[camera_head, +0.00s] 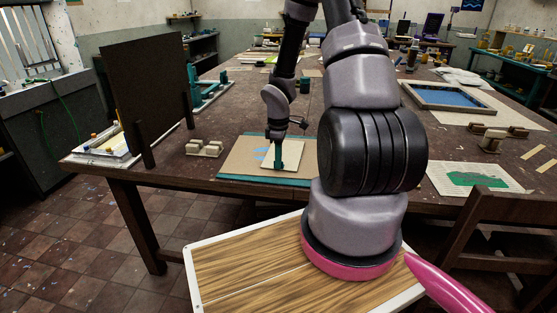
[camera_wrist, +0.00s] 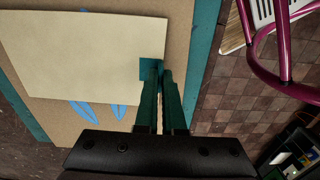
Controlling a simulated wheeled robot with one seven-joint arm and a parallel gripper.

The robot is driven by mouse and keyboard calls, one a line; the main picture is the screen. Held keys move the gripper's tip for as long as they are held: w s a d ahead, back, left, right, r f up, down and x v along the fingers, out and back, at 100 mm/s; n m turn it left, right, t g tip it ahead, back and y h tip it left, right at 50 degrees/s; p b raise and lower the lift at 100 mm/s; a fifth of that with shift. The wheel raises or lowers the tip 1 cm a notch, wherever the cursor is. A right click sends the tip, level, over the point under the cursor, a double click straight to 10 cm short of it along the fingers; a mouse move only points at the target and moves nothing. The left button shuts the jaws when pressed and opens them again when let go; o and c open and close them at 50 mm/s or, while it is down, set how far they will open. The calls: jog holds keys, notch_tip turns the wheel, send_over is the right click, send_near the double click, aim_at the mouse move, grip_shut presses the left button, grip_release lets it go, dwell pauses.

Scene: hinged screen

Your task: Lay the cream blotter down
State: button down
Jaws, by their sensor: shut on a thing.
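The cream blotter (camera_head: 292,152) is a flat pale sheet over the tan board (camera_head: 240,158) near the table's front edge. The blotter also fills much of the left half of the wrist view (camera_wrist: 80,55). A teal tab (camera_wrist: 147,68) shows at its edge. My gripper (camera_wrist: 160,66) is shut on the blotter at this tab; it also shows in the head view (camera_head: 278,163), pointing down. Blue marks (camera_wrist: 85,110) on the tan board show beside the blotter. I cannot tell whether the blotter touches the board or hovers just above it.
A teal strip (camera_head: 260,181) borders the tan board. A dark upright panel (camera_head: 145,90) stands at the left, with small beige blocks (camera_head: 204,148) near it. A blue framed screen (camera_head: 448,98) and a white sheet with green (camera_head: 472,177) lie at the right.

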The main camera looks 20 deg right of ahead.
jog(key=shift+f, duration=0.2)
jog(key=c, duration=0.9)
grip_release()
jog(key=shift+c, duration=0.6)
jog(key=shift+r, duration=0.15)
jog(key=shift+r, duration=3.4)
